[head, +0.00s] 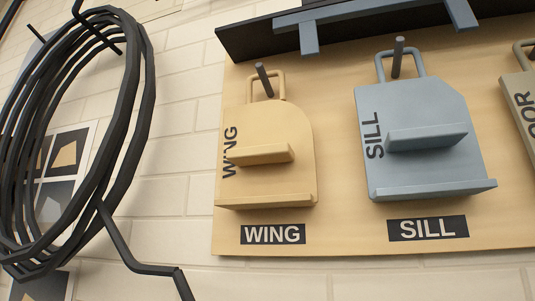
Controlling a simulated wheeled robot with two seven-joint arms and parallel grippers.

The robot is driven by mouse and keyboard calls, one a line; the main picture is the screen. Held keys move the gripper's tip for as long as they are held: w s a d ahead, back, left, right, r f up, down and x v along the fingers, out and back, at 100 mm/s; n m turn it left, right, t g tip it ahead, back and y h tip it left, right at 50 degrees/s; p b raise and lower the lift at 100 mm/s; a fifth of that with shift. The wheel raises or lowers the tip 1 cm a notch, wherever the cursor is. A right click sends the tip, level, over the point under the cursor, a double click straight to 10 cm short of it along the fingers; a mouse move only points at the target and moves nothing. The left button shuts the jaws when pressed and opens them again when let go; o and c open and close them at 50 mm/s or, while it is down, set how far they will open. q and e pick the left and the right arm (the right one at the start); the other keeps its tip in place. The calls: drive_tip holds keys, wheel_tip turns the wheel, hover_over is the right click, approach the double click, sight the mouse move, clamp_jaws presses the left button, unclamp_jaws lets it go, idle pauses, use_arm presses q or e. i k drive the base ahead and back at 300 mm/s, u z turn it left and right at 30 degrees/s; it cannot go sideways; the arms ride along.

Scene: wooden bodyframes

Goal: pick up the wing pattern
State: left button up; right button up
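The wing pattern (290,125) is a pale yellow board with a rounded upper right corner, the word WING along its left side, a small ledge in the middle and a longer ledge at the bottom. Its loop handle (281,85) hangs at a dark peg (263,79) on a tan wall board (335,190). A black label reading WING (273,234) is below it. Neither of my grippers shows in the head view.
A blue-grey SILL pattern (423,105) hangs to the right on its own peg, above a SILL label (427,228). Another pattern (521,100) is cut off at the right edge. Black coiled hoops (143,110) hang on the left brick wall. A dark shelf (245,40) runs above.

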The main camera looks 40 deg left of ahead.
sight(269, 156)
drive_tip(key=u, duration=1.25)
